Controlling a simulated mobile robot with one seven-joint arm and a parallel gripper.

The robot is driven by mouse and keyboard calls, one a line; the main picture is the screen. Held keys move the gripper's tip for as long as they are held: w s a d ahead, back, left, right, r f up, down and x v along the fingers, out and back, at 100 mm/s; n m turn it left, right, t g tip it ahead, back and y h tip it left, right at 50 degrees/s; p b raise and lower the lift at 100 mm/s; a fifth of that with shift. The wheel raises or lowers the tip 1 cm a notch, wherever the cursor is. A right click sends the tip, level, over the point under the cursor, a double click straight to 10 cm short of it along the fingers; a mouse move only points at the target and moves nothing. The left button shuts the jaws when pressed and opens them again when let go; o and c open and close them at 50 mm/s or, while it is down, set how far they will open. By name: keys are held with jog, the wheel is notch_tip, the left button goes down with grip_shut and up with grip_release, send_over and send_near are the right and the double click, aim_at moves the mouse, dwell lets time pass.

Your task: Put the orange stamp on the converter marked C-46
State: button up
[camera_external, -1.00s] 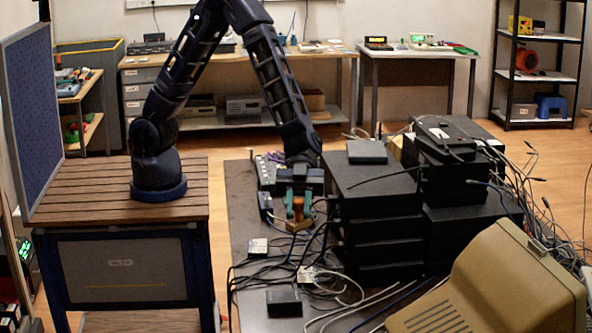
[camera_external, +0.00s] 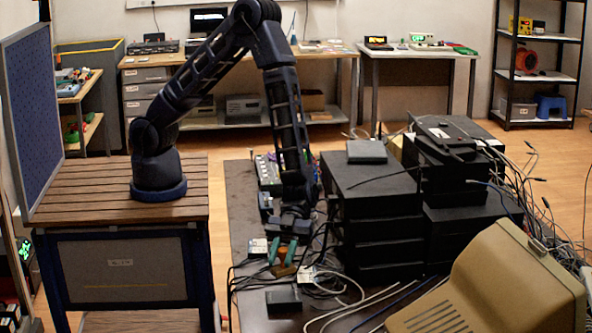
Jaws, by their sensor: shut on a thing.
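My gripper (camera_external: 282,254), with teal fingers, points down over the cable-strewn table. It is shut on the orange stamp (camera_external: 283,270), whose wooden-looking base shows below the fingertips. One small white-topped converter box (camera_external: 258,246) lies just left of the gripper. Another white-topped box (camera_external: 306,273) lies just right of the stamp among cables. A black box (camera_external: 283,301) lies in front of the stamp, nearer the camera. The markings are too small to read, so I cannot tell which is C-46. I cannot tell whether the stamp touches anything below it.
Stacked black equipment (camera_external: 377,215) stands close on the right of my gripper. Loose cables (camera_external: 340,300) cover the table around the boxes. A beige monitor (camera_external: 490,285) fills the front right.

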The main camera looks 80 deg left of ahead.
aim_at(282, 276)
jog(key=shift+f, duration=3.25)
jog(key=shift+f, duration=0.1)
jog(key=o, duration=1)
jog(key=shift+a, duration=0.15)
jog(key=v, duration=1.2)
jog(key=shift+r, duration=0.2)
jog(key=shift+s, duration=0.1)
